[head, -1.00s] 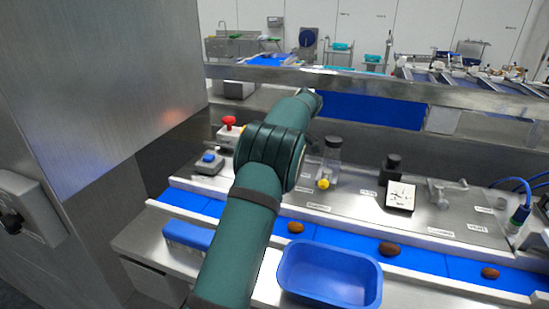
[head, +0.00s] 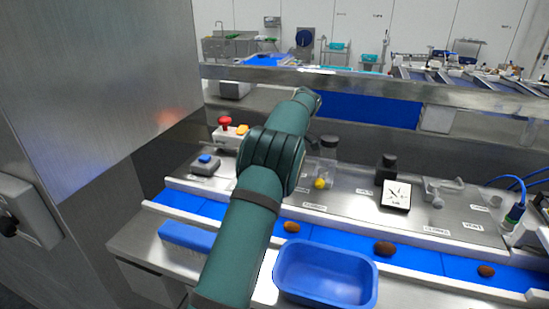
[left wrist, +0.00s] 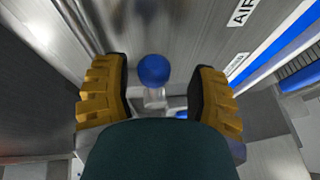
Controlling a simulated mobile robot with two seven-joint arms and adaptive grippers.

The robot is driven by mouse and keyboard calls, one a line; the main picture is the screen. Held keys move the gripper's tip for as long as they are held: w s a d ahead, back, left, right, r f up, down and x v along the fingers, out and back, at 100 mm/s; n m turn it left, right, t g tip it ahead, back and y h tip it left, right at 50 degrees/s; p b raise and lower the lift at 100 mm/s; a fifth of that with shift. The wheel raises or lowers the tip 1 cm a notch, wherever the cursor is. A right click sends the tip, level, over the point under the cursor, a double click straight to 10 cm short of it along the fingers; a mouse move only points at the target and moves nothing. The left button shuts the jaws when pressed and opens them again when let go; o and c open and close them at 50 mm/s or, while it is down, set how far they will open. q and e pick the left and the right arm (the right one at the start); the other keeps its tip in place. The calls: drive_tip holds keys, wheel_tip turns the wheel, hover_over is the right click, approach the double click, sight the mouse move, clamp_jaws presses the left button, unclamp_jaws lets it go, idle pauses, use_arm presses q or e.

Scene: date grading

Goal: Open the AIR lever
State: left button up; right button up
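The AIR label (left wrist: 243,10) is on the metal panel in the left wrist view. A lever with a round blue knob (left wrist: 154,70) and a pale shiny stem stands near it. My left gripper (left wrist: 158,90) is open, with its ridged yellow fingers on either side of the knob. I see gaps between the knob and both fingers; the depth between them is hard to judge. My right gripper is in neither view.
The red button (head: 225,122) and a grey box with a blue button (head: 206,160) stand left of my arm. A blue belt (head: 340,241) carries brown dates, with a blue tray (head: 283,284) in front.

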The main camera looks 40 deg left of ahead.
use_arm(q)
drive_tip(key=shift+s+a, duration=0.1)
drive_tip(key=shift+a, duration=0.1)
drive_tip(key=shift+r, duration=0.25)
drive_tip(key=v, duration=0.7)
drive_tip(key=shift+d, duration=0.2)
idle(0.7)
